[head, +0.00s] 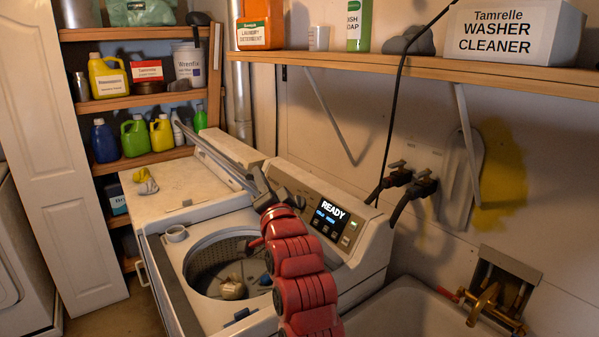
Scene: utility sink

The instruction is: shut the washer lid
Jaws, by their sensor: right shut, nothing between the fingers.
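The top-loading washer (202,317) stands in the lower middle of the head view. Its round opening is uncovered and the drum (212,264) shows inside. A pale lump (232,287) lies in the drum. I cannot pick out the washer lid for certain; a long thin grey edge (218,155) runs up and left past my gripper, and I cannot tell whether it is the lid edge-on. My right gripper (260,188) is shut and empty at the far end of the console (338,208), above the opening's back side; contact is unclear. My left gripper is out of view.
A wooden shelf (420,68) with boxes and bottles hangs above the console. Hoses with valves (410,187) and a sink (410,308) with a brass tap (484,303) are on the right.

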